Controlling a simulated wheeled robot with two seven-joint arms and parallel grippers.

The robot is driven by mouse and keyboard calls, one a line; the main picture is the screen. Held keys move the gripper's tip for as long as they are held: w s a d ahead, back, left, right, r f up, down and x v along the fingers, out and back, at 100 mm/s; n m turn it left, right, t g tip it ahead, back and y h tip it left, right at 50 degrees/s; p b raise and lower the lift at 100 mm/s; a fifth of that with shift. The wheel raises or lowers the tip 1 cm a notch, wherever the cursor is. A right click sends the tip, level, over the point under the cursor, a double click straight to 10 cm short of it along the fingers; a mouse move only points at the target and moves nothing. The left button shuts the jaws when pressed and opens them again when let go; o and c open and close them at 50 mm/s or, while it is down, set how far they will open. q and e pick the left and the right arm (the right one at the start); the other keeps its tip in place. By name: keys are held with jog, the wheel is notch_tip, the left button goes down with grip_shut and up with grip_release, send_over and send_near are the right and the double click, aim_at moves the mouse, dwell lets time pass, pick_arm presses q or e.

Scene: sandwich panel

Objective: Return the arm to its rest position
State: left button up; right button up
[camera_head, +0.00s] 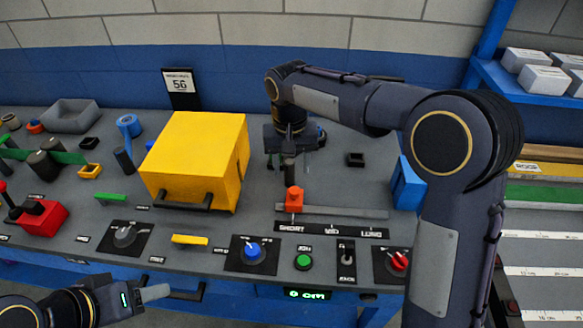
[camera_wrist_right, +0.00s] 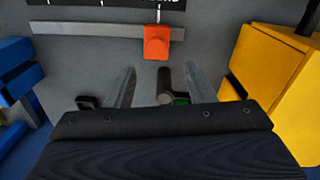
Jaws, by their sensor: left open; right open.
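My right arm reaches in from the right over the panel and bends down. Its gripper (camera_head: 288,165) is above the panel, behind the orange slider knob (camera_head: 294,198). In the right wrist view the right gripper (camera_wrist_right: 158,78) is open, with the orange slider knob (camera_wrist_right: 156,42) just beyond its fingertips and apart from them. A dark cylindrical piece shows between the fingers; I cannot tell what it is. The knob sits on its grey track (camera_head: 345,211) at the label SHORT. My left gripper (camera_head: 150,294) is open and low at the front left, before the panel's edge.
A yellow box (camera_head: 200,155) with a dark handle stands left of the right gripper. A blue block (camera_head: 408,184) is to its right, near my arm. Blue (camera_head: 252,250) and red (camera_head: 398,262) knobs and a green button (camera_head: 303,262) line the front. A blue shelf holds white boxes (camera_head: 545,79).

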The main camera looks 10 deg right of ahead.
jog(key=shift+d, duration=0.1)
jog(key=s+d+r+t+y, duration=0.1)
jog(key=s+d+r+y, duration=0.1)
jog(key=s+d+r, duration=0.4)
jog(key=s+d+f+t+y, duration=0.1)
jog(key=s+d+f+t, duration=0.1)
jog(key=s, duration=0.8)
jog(key=s+d+f+t+y, duration=0.1)
jog(key=s+d+f+t, duration=0.1)
jog(key=s, duration=0.9)
jog(key=d+f, duration=0.1)
jog(key=d, duration=0.1)
jog(key=shift+d+f+m+t, duration=0.15)
jog(key=shift+d+m+t, duration=0.15)
jog(key=shift+d+m, duration=0.1)
